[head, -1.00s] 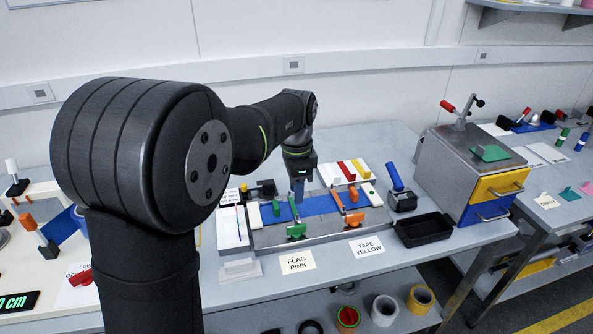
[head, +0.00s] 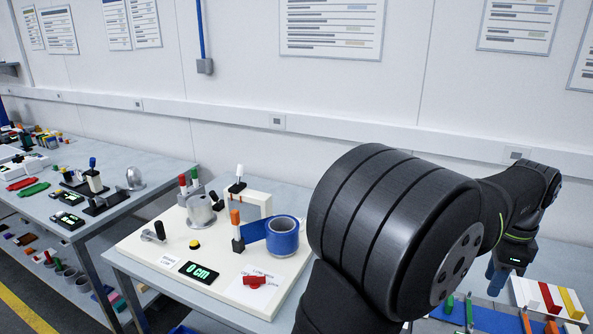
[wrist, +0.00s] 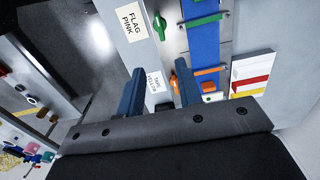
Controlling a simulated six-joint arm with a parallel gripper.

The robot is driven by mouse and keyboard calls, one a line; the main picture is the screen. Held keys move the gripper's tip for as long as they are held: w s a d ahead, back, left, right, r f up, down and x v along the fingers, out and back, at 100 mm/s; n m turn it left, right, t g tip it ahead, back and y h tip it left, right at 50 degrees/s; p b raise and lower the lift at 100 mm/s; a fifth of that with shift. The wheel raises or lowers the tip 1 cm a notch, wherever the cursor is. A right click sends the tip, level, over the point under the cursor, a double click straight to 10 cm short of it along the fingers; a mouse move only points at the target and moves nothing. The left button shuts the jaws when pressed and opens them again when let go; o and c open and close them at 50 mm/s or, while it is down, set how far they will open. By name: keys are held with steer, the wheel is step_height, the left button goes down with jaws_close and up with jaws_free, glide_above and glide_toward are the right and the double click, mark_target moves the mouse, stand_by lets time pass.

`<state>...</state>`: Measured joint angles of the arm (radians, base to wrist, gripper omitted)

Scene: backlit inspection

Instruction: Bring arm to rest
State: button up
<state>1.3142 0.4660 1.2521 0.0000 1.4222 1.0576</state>
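My gripper (head: 497,272) is at the right of the head view, at the end of my dark arm, over the bench with the blue strip (head: 480,316). In the wrist view its two blue fingers (wrist: 159,80) stand apart with nothing held between them. My large arm joint hides much of the right bench in the head view.
A white board with a blue tape roll (head: 283,236), a "0 cm" display (head: 199,272) and a red piece (head: 254,281) lies left of my arm. Red and yellow blocks (head: 556,298) sit near my gripper. Another bench (head: 95,212) stands far left.

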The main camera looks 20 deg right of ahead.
steer(key=shift+f, duration=0.1)
step_height(320, 180, down, 17)
steer(key=shift+f, duration=0.15)
stand_by(0.4)
steer(key=shift+f, duration=0.15)
steer(key=shift+n, duration=0.4)
steer(key=n, duration=0.4)
steer(key=shift+r, duration=0.2)
steer(key=n, duration=0.5)
steer(key=shift+n, duration=0.4)
stand_by(1.3)
stand_by(0.4)
